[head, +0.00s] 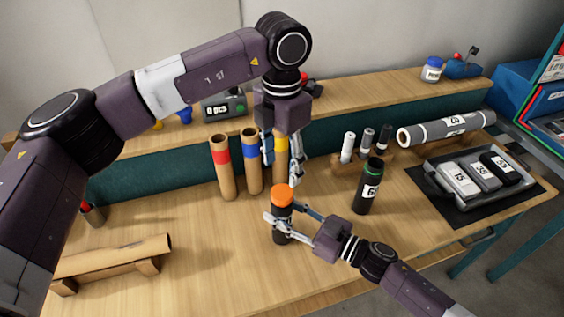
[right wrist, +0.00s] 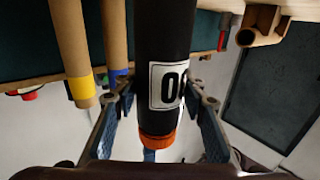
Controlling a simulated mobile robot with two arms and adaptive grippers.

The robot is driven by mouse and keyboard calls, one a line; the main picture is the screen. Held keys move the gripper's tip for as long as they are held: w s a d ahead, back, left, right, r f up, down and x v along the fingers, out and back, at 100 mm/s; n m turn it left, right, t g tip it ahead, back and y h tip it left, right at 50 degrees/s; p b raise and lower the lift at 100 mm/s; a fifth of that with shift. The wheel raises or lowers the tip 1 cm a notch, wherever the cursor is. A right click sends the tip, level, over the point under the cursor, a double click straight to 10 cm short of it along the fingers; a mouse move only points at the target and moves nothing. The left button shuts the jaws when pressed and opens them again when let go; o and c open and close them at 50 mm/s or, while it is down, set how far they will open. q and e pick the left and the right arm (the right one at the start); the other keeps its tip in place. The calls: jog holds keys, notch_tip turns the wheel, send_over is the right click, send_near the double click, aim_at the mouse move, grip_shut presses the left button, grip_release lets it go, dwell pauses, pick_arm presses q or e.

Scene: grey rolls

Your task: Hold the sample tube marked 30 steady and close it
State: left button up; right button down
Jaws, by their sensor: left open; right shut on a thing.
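A dark sample tube (head: 282,238) with an orange top (head: 283,192) stands upright on the bench. In the right wrist view, the tube (right wrist: 165,45) appears inverted, and its white label (right wrist: 168,86) shows a 0 and part of another digit. My right gripper (head: 282,213) is shut around the tube's upper body, below the orange top. My left gripper (head: 283,170) is open, points down and is empty, just above the orange top. I cannot tell how tightly the top sits.
Another dark tube (head: 366,192) with a green rim stands to the right. Brown tubes with red (head: 222,170), blue (head: 251,165) and yellow bands stand behind. A rack of small tubes (head: 366,150), a grey roll (head: 445,130) and a tray (head: 438,187) lie right.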

aim_at(282, 192)
dwell(0.3)
pick_arm(q)
jog(key=shift+f, duration=4)
jog(key=c, duration=1.2)
jog(key=o, duration=1.4)
jog(key=shift+c, duration=0.2)
notch_tip(282, 192, up, 12)
